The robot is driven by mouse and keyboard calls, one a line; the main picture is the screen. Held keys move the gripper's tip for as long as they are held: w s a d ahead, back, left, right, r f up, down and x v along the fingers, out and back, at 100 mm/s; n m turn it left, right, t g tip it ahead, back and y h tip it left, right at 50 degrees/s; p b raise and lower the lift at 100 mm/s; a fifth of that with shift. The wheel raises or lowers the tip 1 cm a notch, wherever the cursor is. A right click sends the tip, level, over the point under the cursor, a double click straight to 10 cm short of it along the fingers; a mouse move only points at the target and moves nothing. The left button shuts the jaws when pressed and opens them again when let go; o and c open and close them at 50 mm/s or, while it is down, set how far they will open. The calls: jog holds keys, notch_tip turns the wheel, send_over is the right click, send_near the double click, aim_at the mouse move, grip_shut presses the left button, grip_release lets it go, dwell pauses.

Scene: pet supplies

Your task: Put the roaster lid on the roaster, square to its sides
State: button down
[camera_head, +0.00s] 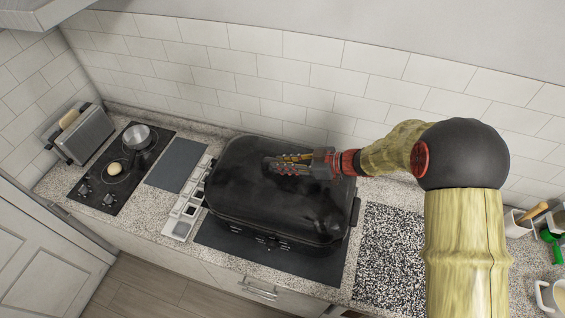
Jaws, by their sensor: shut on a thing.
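The black roaster (270,232) stands on a dark mat on the counter, with vent slots along its front. The black roaster lid (240,170) is over the roaster, its edges running roughly along the roaster's sides. I cannot tell whether it rests fully on the rim. My gripper (270,163) reaches in from the right over the top of the lid and is shut on the lid, near its middle. The lid's handle is hidden by the fingers.
A dark mat (325,269) lies under the roaster. To the left are a row of small white containers (181,228), a grey board (174,165), a cooktop with a pot (135,138), and a toaster (86,135). A speckled mat (385,262) lies right. The tiled wall is close behind.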

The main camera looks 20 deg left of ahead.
jog(key=c, duration=1.6)
grip_release()
jog(key=shift+s+d+f, duration=0.1)
jog(key=shift+f, duration=0.05)
jog(key=v, duration=1.2)
